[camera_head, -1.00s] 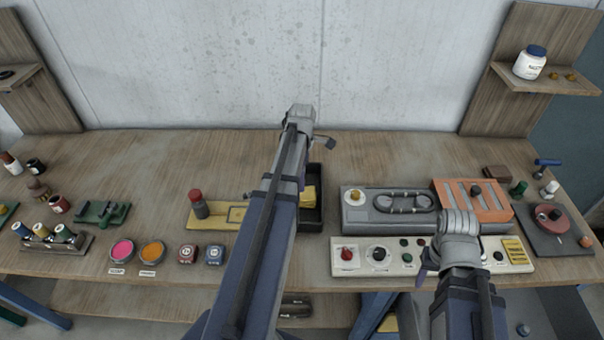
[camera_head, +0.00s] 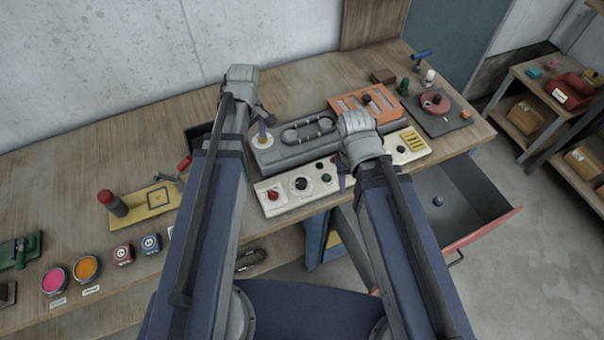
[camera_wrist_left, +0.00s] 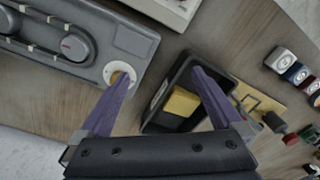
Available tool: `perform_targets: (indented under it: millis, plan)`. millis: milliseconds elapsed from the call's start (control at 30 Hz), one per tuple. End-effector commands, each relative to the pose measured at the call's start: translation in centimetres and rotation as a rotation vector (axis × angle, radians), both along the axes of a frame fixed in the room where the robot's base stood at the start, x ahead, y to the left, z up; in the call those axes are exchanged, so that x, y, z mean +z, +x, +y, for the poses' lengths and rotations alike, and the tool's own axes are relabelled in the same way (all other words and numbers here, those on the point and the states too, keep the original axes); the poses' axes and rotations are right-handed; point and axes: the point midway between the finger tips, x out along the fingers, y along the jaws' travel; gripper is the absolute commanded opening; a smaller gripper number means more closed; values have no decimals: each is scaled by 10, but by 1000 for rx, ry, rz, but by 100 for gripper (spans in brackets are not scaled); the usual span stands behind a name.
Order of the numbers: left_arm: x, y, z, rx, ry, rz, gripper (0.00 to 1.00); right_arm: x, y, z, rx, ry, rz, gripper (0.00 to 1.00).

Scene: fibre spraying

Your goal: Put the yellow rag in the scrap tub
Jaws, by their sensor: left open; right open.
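A yellow folded piece (camera_wrist_left: 181,102), which looks like the rag, lies inside a small black open tub (camera_wrist_left: 152,124) in the left wrist view. In the head view only a dark edge of this tub (camera_head: 196,133) shows behind my left arm, and the yellow piece is hidden. I cannot tell whether this is the scrap tub. My left gripper (camera_wrist_left: 160,75) is open and empty, its fingers apart above the tub and the grey device beside it. My right gripper (camera_head: 342,183) is open, near the front edge of the white control panel; its fingers are mostly hidden.
A grey device (camera_head: 285,150) and a white control panel (camera_head: 325,178) with knobs stand right of the tub. A yellow plate (camera_head: 150,200) with a red-topped post lies to its left. An open drawer (camera_head: 470,215) with a red front juts out at the right. Shelves with boxes stand far right.

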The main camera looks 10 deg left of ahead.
Motion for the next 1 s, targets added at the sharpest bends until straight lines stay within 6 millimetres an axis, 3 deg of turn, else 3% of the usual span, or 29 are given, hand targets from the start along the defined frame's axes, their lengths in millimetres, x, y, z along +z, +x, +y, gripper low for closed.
perform_targets:
  millis: [33,100,200,333,533,1000]
  plan:
    - [0,-19,-35,-209,3,12,100,0,0,0,0,0,0,50]
    - [0,-36,-71,-484,8,30,100,0,0,0,0,0,0,50]
    - [1,-61,-113,-833,13,53,100,0,0,0,0,0,0,50]
    - [1,-87,-148,-1178,18,81,100,0,0,0,0,0,0,50]
    - [1,-107,-170,-1432,21,104,100,0,0,0,0,0,0,50]
    - [1,-107,-172,-1456,20,105,100,0,0,0,0,0,0,50]
